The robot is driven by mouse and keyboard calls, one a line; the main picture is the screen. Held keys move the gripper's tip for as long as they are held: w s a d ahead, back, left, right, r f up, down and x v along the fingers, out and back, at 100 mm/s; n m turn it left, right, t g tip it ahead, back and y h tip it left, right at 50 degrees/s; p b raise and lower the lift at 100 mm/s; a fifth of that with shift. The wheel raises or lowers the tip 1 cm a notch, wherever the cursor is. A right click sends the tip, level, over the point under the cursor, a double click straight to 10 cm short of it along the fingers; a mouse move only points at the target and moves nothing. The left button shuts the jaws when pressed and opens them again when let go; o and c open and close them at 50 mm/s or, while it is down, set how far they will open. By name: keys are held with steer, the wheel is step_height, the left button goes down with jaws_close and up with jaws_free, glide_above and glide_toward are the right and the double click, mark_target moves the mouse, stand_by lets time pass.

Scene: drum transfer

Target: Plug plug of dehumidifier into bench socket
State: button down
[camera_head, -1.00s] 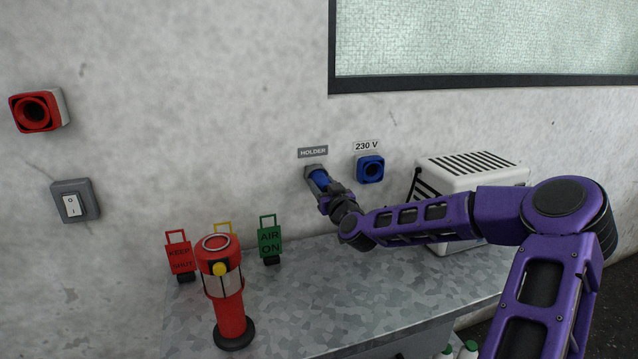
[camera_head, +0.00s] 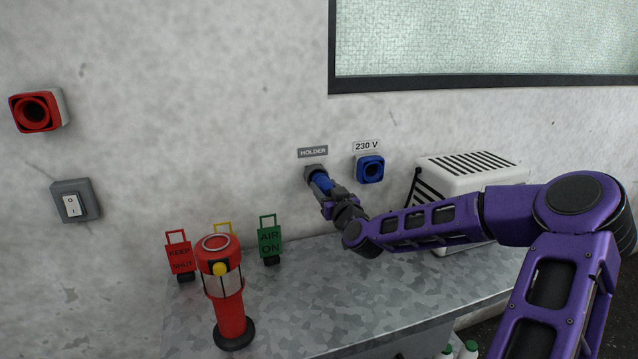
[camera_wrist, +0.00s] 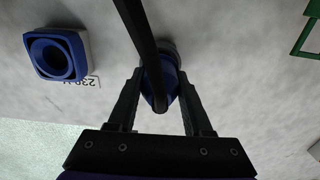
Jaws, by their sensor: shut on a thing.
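The blue plug (camera_head: 322,182) is at the grey holder (camera_head: 313,170) under the HOLDER label, tilted down toward my gripper (camera_head: 333,199). My gripper is shut on the plug; in the wrist view its fingers (camera_wrist: 162,100) stand on both sides of the plug (camera_wrist: 168,78). A black cable (camera_wrist: 140,40) runs across the plug there. Whether the plug's tip is still inside the holder I cannot tell. The blue bench socket (camera_head: 370,169) under the 230 V label is empty, right of the holder; it also shows in the wrist view (camera_wrist: 55,55). The white dehumidifier (camera_head: 470,172) stands behind my arm.
A red lantern-like device (camera_head: 222,290) stands on the grey bench (camera_head: 300,300). Red, yellow and green tags (camera_head: 270,240) stand behind it. The wall between holder and socket is clear.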

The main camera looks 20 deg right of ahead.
mark_target(329, 192)
steer(key=shift+s, duration=1.85)
steer(key=shift+w, duration=0.2)
steer(key=shift+s+p, duration=0.4)
steer(key=shift+s, duration=2.1)
steer(key=shift+f, duration=0.1)
